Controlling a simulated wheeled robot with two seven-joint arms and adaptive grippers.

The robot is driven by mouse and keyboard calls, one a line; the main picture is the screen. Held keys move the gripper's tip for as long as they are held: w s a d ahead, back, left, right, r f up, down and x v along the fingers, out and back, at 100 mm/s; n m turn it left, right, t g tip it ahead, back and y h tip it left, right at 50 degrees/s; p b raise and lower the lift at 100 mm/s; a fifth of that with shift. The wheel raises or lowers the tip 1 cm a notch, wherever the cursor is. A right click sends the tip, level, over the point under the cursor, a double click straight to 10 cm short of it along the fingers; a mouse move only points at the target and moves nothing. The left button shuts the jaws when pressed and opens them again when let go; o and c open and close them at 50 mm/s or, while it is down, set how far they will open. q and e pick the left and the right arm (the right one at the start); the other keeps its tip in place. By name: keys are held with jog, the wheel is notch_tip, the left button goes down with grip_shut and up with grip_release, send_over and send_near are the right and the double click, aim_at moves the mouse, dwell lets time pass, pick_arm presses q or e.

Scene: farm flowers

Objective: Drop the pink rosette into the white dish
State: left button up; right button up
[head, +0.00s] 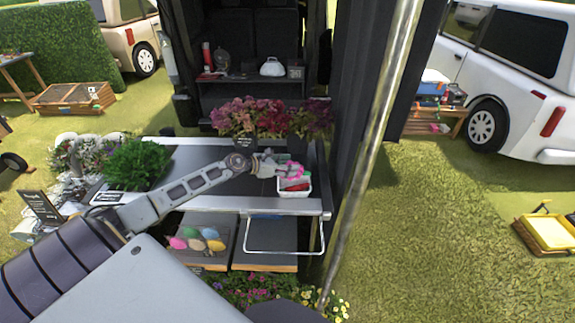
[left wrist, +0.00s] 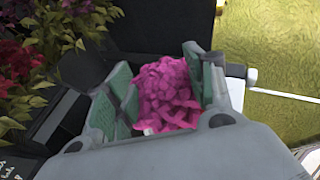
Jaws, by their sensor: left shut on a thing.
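My left gripper (head: 277,168) is shut on the pink rosette (head: 294,169). In the left wrist view the rosette (left wrist: 165,92) is a bright pink ruffled bloom between the two green-padded fingers. The white dish (head: 294,193) stands at the right front corner of the metal table, with something red in it. In the head view the gripper and rosette are above or just behind the dish's back rim; the exact height is hard to tell. In the left wrist view a bit of white (left wrist: 237,92), perhaps the dish, shows right of the fingers. My right gripper is not in view.
The metal table (head: 235,203) holds a green leafy plant (head: 137,165) at left and pink and dark red flowers (head: 270,117) at the back. A metal pole (head: 372,145) and dark curtain stand close to its right. Coloured egg-like items (head: 197,238) lie on a lower shelf.

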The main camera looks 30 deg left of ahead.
pick_arm(q)
jog(key=shift+f+b, duration=0.4)
jog(key=shift+f, duration=0.3)
jog(key=o, duration=0.9)
jog(key=shift+o, duration=0.2)
jog(key=shift+s+a, duration=0.1)
jog(key=v, duration=1.1)
jog(key=shift+s+a+r, duration=0.15)
jog(key=shift+s+r, duration=0.1)
dwell(0.5)
dwell(0.8)
